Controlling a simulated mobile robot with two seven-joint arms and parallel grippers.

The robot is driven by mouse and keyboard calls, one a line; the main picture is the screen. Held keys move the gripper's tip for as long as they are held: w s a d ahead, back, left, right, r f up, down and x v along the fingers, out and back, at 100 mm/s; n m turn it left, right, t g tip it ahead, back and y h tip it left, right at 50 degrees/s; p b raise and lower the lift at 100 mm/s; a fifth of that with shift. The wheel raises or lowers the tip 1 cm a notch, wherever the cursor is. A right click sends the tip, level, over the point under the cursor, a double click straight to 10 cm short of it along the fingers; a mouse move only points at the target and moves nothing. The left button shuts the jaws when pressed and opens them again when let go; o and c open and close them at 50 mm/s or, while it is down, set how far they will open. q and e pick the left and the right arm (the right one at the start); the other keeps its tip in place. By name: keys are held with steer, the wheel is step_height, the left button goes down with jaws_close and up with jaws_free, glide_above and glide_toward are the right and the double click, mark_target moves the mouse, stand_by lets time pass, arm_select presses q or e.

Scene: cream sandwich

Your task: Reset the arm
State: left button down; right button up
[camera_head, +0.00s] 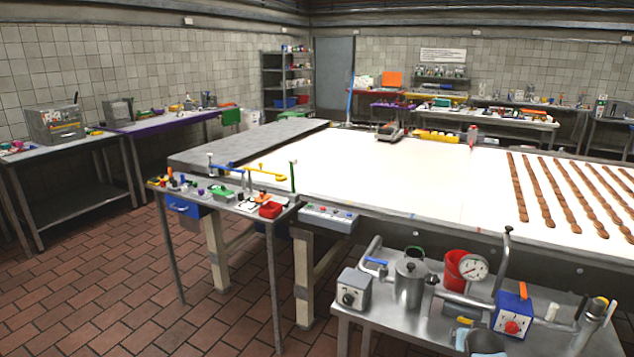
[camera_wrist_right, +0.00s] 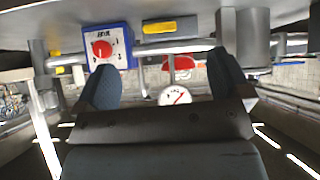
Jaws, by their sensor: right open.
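My right gripper (camera_wrist_right: 164,64) shows in the right wrist view with its two dark fingers wide apart and nothing between them. Past the fingers are a blue box with a red knob (camera_wrist_right: 104,48), a round white gauge (camera_wrist_right: 174,96) and a red container (camera_wrist_right: 180,63). In the head view a dark grey shape at the bottom edge, in front of the metal cart (camera_head: 375,335), looks like part of my right gripper; most of it is cut off. My left gripper is in neither view.
The cart holds a blue box (camera_head: 513,312), a gauge (camera_head: 473,268), a steel pot (camera_head: 409,284) and pipes, close to the gripper. Behind it stands a long white conveyor table (camera_head: 400,185) with rows of brown biscuits (camera_head: 545,195). Tiled floor (camera_head: 95,285) is open at left.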

steer(key=s+a+f+n+y+p, duration=0.1)
steer(key=s+a+n+y, duration=0.1)
steer(key=s+a, duration=0.5)
steer(key=s+a+n+t+y+p, duration=0.1)
steer(key=s+a, duration=0.7)
steer(key=s, duration=0.8)
steer(key=s+a+f+n+t+y+p, duration=0.1)
steer(key=s+a+n+y, duration=0.3)
steer(key=s+a, duration=0.4)
steer(key=s+p, duration=0.1)
steer(key=s, duration=0.3)
steer(key=shift+f+n+y, duration=0.3)
steer(key=shift+f, duration=0.05)
steer(key=shift+s+a, duration=0.1)
